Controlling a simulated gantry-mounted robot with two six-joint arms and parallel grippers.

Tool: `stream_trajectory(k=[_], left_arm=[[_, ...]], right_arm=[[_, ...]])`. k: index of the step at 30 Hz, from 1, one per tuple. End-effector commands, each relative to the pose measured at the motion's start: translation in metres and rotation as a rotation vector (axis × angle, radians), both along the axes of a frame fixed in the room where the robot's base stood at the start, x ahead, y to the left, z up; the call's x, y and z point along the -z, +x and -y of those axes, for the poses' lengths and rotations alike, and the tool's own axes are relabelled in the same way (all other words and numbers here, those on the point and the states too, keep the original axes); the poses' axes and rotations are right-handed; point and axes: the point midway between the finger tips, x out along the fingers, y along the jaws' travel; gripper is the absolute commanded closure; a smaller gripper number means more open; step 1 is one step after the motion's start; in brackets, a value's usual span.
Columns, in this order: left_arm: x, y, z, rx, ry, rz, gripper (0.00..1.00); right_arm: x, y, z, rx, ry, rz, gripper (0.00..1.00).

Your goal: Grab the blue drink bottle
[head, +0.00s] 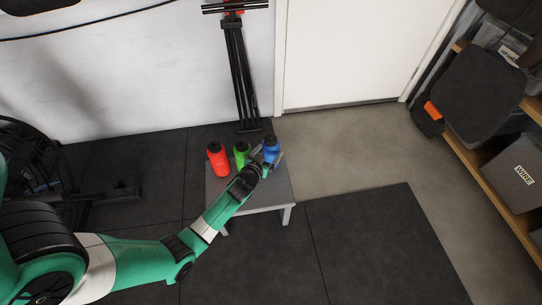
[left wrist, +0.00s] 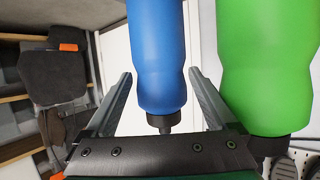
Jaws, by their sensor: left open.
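The blue drink bottle (head: 271,147) stands upright at the right of a row of bottles on a small grey table (head: 268,194). My left gripper (head: 267,160) is at the blue bottle, with its arm reaching in from the lower left. In the left wrist view the blue bottle (left wrist: 157,45) appears upside down between the two open fingers of my left gripper (left wrist: 160,76). Gaps show between the bottle's lower part and each finger there. Whether a fingertip touches it I cannot tell. My right gripper is in neither view.
A green bottle (head: 241,152) stands close beside the blue one, and it looms beside the right finger in the left wrist view (left wrist: 268,65). A red bottle (head: 218,160) stands at the left. A shelf with bins (head: 515,175) is at the far right.

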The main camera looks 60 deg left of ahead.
Motion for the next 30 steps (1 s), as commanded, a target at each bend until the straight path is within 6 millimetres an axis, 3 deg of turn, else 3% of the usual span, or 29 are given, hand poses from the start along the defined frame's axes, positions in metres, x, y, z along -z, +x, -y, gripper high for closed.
stream_trajectory(k=[9, 24, 30], left_arm=[[0.0034, 0.0064, -0.0061, 0.0, -0.001, -0.001, 0.11], [0.0033, 0.0065, -0.0058, 0.0, 0.0, 0.0, 1.0], [0.002, 0.0069, -0.0061, 0.001, 0.002, 0.003, 1.0]], right_arm=[[0.0038, -0.0001, 0.0, 0.0, 0.0, 0.0, 0.5], [0.0038, -0.0001, 0.0, 0.0, 0.0, 0.0, 0.5], [0.0036, -0.0001, 0.0, 0.0, 0.0, 0.0, 0.5]])
